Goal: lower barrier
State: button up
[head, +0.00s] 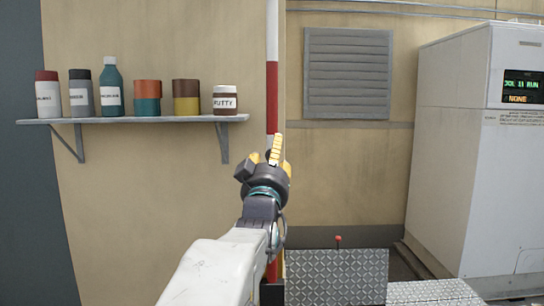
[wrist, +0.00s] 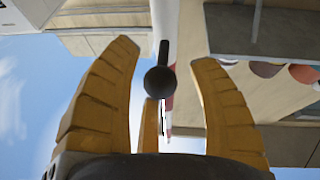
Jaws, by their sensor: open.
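The barrier is a red and white striped pole (head: 272,90) standing upright in the middle of the head view, raised. My gripper (head: 275,148) is in front of it and hides part of it. In the wrist view the pole (wrist: 158,20) runs down the middle behind a black knob (wrist: 160,81) on a short dark stem. My gripper's yellow fingers (wrist: 165,55) are open on both sides of the knob, with a third finger below it. I cannot tell whether any finger touches the knob.
A wall shelf (head: 140,119) with several cans and bottles is at the left. A grey louvre (head: 348,73) is on the wall behind. A white condenser cabinet (head: 450,150) stands at the right. A metal tread-plate box (head: 335,278) with a small red knob (head: 338,239) is low beside the pole.

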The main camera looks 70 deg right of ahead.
jog(key=shift+c, duration=0.5)
jog(key=shift+a, duration=0.1)
grip_shut()
